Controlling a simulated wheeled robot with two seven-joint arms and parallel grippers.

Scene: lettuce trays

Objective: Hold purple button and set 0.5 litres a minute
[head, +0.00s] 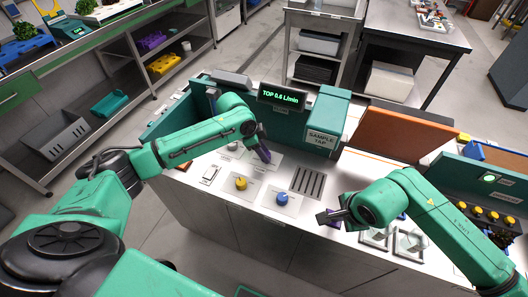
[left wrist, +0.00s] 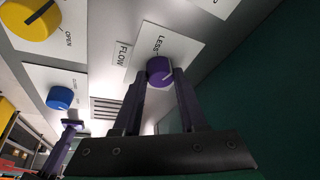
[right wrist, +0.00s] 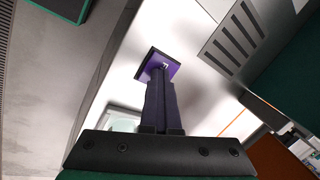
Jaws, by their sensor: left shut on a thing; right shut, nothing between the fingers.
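The display (head: 282,97) reads "TOP 0.6 L/min". My left gripper (head: 263,152) reaches down to the white panel. In the left wrist view it is shut around the purple knob (left wrist: 160,71), beside the words FLOW and LESS. The head view does not show this knob clearly behind the fingers. My right gripper (right wrist: 158,75) is shut with nothing between its fingers. Its tips meet the square purple button (right wrist: 172,66) in the right wrist view and cover part of it; whether it is pressed in, I cannot tell. The head view also shows this gripper (head: 333,217), low on the panel's right.
A yellow knob (head: 241,184) and a blue knob (head: 282,199) are on the panel between my grippers. A slotted drain (head: 308,182) lies behind the right gripper. The green SAMPLE TAP box (head: 322,122) stands at the back, with an orange board (head: 402,134) to its right.

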